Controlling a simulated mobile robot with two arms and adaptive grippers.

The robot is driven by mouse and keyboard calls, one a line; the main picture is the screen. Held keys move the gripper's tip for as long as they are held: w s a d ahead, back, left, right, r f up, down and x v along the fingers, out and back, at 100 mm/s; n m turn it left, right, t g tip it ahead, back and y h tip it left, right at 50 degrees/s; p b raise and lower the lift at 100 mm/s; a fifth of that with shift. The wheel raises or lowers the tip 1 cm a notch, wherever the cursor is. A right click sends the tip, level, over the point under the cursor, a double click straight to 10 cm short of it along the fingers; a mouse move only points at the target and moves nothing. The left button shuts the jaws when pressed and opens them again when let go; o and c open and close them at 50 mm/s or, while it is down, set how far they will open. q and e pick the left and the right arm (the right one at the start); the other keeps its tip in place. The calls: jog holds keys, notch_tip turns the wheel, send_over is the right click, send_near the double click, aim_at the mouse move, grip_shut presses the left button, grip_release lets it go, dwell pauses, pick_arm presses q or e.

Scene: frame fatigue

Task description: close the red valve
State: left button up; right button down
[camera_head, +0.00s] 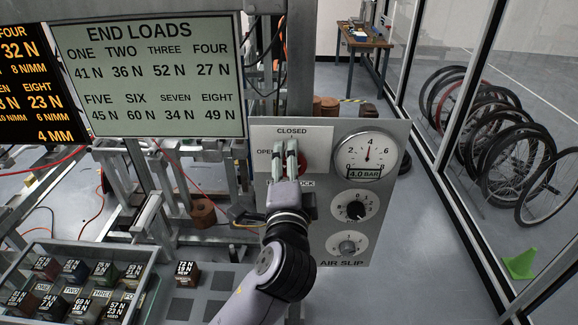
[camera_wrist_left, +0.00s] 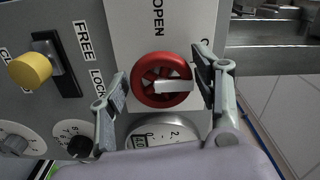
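The red valve (camera_wrist_left: 150,97) is a round handwheel with a white pointer bar on a white plate. In the left wrist view the bar points right, toward a label that begins with C and is mostly hidden by a finger; OPEN is at the top. In the head view only a red edge of the valve (camera_head: 302,163) shows, below the word CLOSED. My left gripper (camera_head: 285,151) is in front of it. In the left wrist view its fingers (camera_wrist_left: 160,76) are apart, on either side of the wheel; contact cannot be told. My right gripper is not in view.
The grey panel (camera_head: 386,138) carries a gauge (camera_head: 366,157) reading 4.0 BAR and two knobs below. A yellow knob (camera_wrist_left: 30,70) sits beside FREE and LOCK labels. A tray of blocks (camera_head: 152,268) is at lower left. A glass partition stands on the right.

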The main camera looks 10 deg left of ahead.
pick_arm(q)
jog(key=shift+o, duration=0.9)
jog(key=s+d, duration=0.1)
jog(key=s, duration=0.6)
jog(key=shift+s+d, duration=0.2)
